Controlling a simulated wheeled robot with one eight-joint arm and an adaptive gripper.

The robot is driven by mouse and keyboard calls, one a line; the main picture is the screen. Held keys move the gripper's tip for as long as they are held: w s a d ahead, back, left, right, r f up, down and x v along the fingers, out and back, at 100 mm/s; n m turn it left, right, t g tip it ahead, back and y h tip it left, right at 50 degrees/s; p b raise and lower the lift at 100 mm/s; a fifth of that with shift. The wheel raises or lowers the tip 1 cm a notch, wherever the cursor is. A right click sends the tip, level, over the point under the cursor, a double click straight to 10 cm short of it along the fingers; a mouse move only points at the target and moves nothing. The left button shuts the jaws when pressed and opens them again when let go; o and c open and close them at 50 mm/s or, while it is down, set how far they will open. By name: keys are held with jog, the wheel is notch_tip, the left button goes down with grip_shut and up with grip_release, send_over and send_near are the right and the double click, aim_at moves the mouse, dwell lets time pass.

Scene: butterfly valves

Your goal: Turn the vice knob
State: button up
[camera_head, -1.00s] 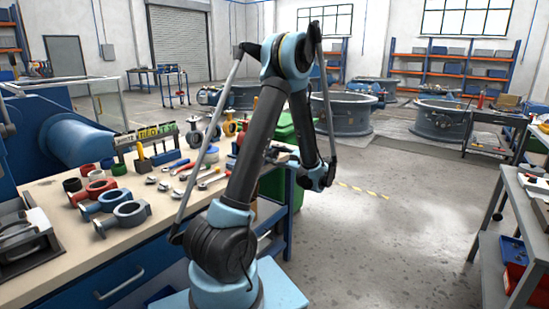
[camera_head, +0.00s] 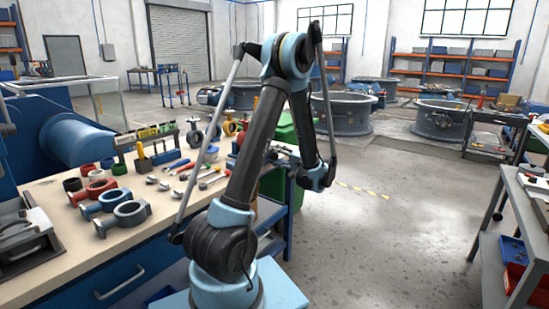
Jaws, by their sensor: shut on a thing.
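The vice (camera_head: 280,151) is a small dark grey shape at the right end of the workbench (camera_head: 60,187). My arm stands in front of it, rises to a blue elbow, and comes down on the right to a blue wrist. My gripper (camera_head: 296,163) is small and dark, left of that wrist, at the right side of the vice. It is shut on the vice knob. The knob itself and the fingertips are too small and too hidden to make out, so its angle cannot be told.
Several valve bodies (camera_head: 121,217), rings and hand tools (camera_head: 205,172) lie on the bench. A green bin (camera_head: 275,187) stands behind its right end. Large round valves (camera_head: 440,120) stand at the back. Open floor (camera_head: 400,210) lies to the right, up to a grey table (camera_head: 520,190).

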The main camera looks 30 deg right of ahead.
jog(key=n, duration=0.4)
jog(key=shift+f+n, duration=0.15)
jog(key=shift+n, duration=0.15)
jog(key=n, duration=0.3)
jog(key=shift+n, duration=0.3)
jog(key=n, duration=0.3)
jog(key=shift+d+n, duration=0.1)
jog(key=shift+n, duration=2)
jog(key=o, duration=1)
jog(key=shift+o, duration=0.2)
